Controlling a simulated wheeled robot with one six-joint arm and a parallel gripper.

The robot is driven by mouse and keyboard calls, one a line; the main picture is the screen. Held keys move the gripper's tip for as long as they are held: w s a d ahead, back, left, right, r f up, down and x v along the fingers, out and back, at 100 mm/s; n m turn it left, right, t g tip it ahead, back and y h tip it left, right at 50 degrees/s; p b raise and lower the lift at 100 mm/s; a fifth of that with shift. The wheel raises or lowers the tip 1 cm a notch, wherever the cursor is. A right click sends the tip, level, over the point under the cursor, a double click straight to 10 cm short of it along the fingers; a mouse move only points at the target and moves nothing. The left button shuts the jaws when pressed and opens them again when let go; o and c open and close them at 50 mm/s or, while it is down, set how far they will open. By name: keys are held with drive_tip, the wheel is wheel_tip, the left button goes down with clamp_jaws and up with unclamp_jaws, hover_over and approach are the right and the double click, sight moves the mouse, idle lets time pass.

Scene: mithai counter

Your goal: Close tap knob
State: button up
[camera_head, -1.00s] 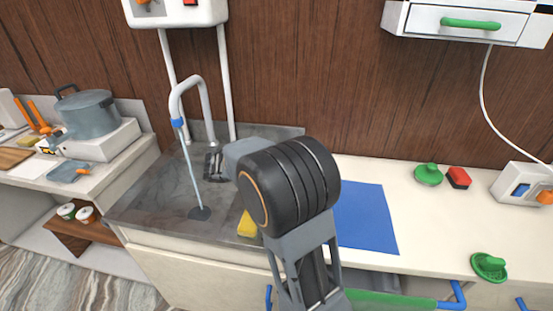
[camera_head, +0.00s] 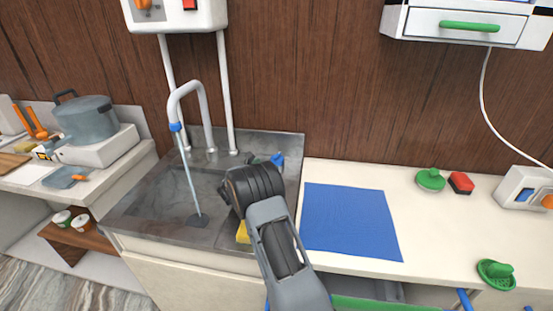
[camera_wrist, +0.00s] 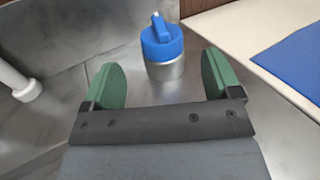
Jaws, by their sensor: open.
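The tap knob is a blue cap with a raised lever on a silver base; it stands upright in the wrist view (camera_wrist: 163,45). In the head view the blue knob (camera_head: 277,159) shows at the back right of the sink, just beyond my arm. My gripper (camera_wrist: 163,82) is open and empty, its two green fingers spread to the left and right of the knob's line, with the knob ahead of them and apart from both. In the head view the gripper is mostly hidden behind my wrist. The tap spout (camera_head: 190,92) runs a thin stream of water into the sink.
The grey sink (camera_head: 150,200) surrounds the tap. A yellow sponge (camera_head: 243,232) lies at its front edge, beside my arm. A blue mat (camera_head: 350,220) lies on the counter to the right. White pipes (camera_head: 226,95) rise behind the sink.

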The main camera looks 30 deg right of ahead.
sight(277, 158)
drive_tip(key=p+x, duration=0.1)
drive_tip(key=x, duration=0.6)
drive_tip(key=shift+w+d, duration=0.1)
drive_tip(key=shift+d, duration=0.1)
drive_tip(key=c, duration=0.9)
drive_tip(key=n+t+b, duration=0.1)
drive_tip(key=b, duration=0.1)
drive_tip(key=shift+f+y+b, duration=0.3)
drive_tip(key=shift+f+b, duration=0.05)
drive_tip(key=shift+c, duration=0.2)
drive_tip(key=n+t+y+b, duration=0.1)
drive_tip(key=n+t+b, duration=0.1)
drive_tip(key=t+b, duration=0.1)
drive_tip(key=shift+r+y+b, duration=0.1)
drive_tip(key=shift+y+b, duration=0.2)
drive_tip(key=shift+b, duration=0.05)
drive_tip(key=shift+r+n+t, duration=0.25)
drive_tip(key=shift+n+t, duration=0.05)
drive_tip(key=shift+t, duration=0.2)
